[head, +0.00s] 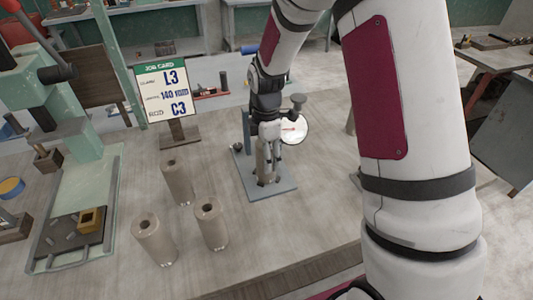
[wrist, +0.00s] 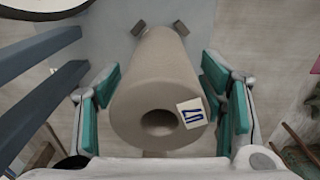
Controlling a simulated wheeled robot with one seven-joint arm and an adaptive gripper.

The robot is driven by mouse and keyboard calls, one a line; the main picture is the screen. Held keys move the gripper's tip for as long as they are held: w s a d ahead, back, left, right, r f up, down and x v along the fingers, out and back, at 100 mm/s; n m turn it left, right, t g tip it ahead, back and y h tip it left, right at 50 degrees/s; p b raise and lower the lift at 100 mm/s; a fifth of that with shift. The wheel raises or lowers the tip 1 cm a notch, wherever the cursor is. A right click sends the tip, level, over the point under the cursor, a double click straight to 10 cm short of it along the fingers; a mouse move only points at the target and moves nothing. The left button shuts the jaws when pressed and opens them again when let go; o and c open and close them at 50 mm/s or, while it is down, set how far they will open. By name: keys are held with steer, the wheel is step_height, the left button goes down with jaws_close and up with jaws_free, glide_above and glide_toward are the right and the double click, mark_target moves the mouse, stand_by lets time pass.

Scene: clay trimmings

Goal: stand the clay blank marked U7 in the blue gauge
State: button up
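The clay blank marked U7 (wrist: 152,85) is a grey-brown tube with a hole in its top and a white label. In the head view the blank (head: 262,168) stands low at the blue gauge, among short dark pegs on its blue-grey base plate (head: 283,189). Pegs also show around the blank in the wrist view. My gripper (wrist: 160,80) has a teal-padded finger on each side of the blank, very close to its wall. Whether the pads press on it is unclear. The gauge's round dial (head: 296,128) is partly hidden by my arm in the head view.
Three more clay blanks stand on the bench left of the gauge: one behind (head: 177,182), one in front (head: 153,238), one nearer the gauge (head: 211,226). A job card (head: 167,92) stands behind them. A green press (head: 70,190) stands at left.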

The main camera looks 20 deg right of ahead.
steer(key=shift+r, duration=0.1)
step_height(320, 180, up, 12)
steer(key=shift+r+b, duration=0.1)
steer(key=shift+b, duration=0.25)
steer(key=s+r+m+t, duration=0.3)
steer(key=s+r+m, duration=0.6)
steer(key=s+r, duration=0.3)
steer(key=s+m+t, duration=0.2)
steer(key=s+m, duration=0.7)
steer(key=s, duration=0.4)
steer(key=shift+s+d, duration=0.15)
steer(key=shift+s, duration=0.25)
